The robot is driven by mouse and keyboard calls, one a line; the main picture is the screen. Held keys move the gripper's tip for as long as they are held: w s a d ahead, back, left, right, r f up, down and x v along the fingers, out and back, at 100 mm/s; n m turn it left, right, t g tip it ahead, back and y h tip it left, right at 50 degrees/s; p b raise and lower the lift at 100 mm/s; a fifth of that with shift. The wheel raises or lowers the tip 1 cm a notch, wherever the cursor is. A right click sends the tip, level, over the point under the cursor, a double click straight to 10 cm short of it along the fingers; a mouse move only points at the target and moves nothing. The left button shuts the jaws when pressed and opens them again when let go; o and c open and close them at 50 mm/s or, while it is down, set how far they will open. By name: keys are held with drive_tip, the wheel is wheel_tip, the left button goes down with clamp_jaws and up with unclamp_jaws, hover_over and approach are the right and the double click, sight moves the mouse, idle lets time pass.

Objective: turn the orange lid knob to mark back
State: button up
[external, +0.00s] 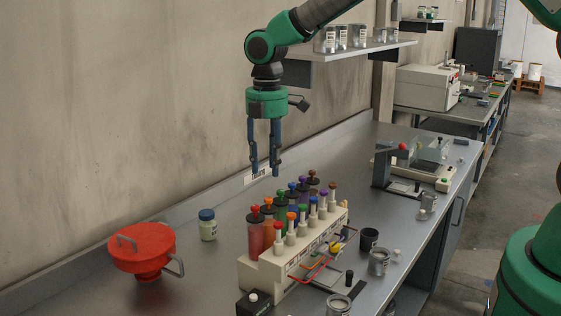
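A white rack (284,272) on the bench holds a back row of colored canisters with dark lids and a front row of white pieces with colored tops. An orange lid knob (267,201) sits on the orange canister (268,222), second from the near end of the back row. An orange top (290,216) also shows in the front row. The marks around the knobs are too small to read. My gripper (264,168) points down above the back row, with its fingers apart and nothing between them. It is clear of the knobs.
A red funnel-like vessel (140,246) and a small jar (208,225) stand left of the rack. A dark cup (368,239), a metal can (379,262) and a bench device (386,164) are on the right. A shelf (350,51) with cans hangs behind my arm.

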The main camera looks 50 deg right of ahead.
drive_tip(key=shift+r, duration=1.55)
drive_tip(key=s+d+r+m+t+b, duration=0.2)
drive_tip(key=s+d+r+m+b, duration=0.15)
drive_tip(key=s+r, duration=0.45)
drive_tip(key=s+d+r+m+t+b, duration=0.1)
drive_tip(key=s+d+r+m+b, duration=0.3)
drive_tip(key=s, duration=0.8)
drive_tip(key=s+d+f+m+t+b, duration=0.1)
drive_tip(key=s+d+m, duration=0.1)
drive_tip(key=s, duration=0.5)
drive_tip(key=s+d+f+m+b, duration=0.1)
drive_tip(key=s+f+m, duration=0.1)
drive_tip(key=s, duration=0.5)
drive_tip(key=s+d+f+m+t+b, duration=0.1)
drive_tip(key=s+d+f+m+b, duration=0.1)
drive_tip(key=s, duration=0.5)
drive_tip(key=shift+s+d+m+t, duration=0.25)
drive_tip(key=shift+d+m+t, duration=0.05)
drive_tip(key=shift+m, duration=0.45)
